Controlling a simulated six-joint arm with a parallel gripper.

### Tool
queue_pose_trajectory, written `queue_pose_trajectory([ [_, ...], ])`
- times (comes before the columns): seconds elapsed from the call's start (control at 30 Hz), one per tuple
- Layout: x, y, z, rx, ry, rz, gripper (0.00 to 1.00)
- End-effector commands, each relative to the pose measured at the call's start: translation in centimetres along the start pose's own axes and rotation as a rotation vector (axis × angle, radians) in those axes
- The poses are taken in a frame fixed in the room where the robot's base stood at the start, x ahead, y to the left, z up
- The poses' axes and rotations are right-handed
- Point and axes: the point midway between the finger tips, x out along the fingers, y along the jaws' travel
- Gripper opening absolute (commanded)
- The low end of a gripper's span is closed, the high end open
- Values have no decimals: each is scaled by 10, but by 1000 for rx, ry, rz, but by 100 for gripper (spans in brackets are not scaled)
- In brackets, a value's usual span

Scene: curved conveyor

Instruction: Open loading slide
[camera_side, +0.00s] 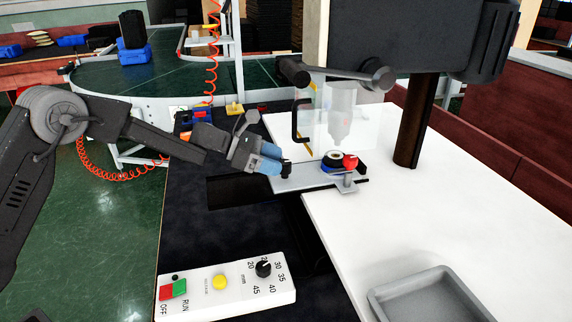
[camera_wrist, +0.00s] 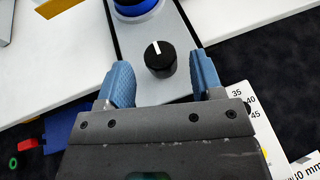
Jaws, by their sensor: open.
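The loading slide (camera_side: 305,180) is a flat grey metal plate reaching out from under the clear guard. My gripper (camera_side: 268,163) is at the knob end of the slide. In the wrist view my gripper (camera_wrist: 163,72) is open, its blue fingers on either side of the black knob (camera_wrist: 160,58) with gaps at both sides. The slide (camera_wrist: 130,42) runs up to a blue round part at the top edge.
A clear guard (camera_side: 372,125) with a black handle (camera_side: 300,122) stands behind the knob end. A white control box (camera_side: 225,287) with buttons and a dial lies in front. A grey tray (camera_side: 425,298) is at front right. White table is bare between tray and slide.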

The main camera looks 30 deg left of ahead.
Motion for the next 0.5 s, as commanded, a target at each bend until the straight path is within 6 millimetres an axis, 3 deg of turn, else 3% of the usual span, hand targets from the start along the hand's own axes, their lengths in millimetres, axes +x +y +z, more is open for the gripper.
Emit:
queue_pose_trajectory([
  [0.2, 28, 0, 0, 0, 0, 0, 60],
  [0.5, 36, 0, 0, 0, 1, 1, 60],
])
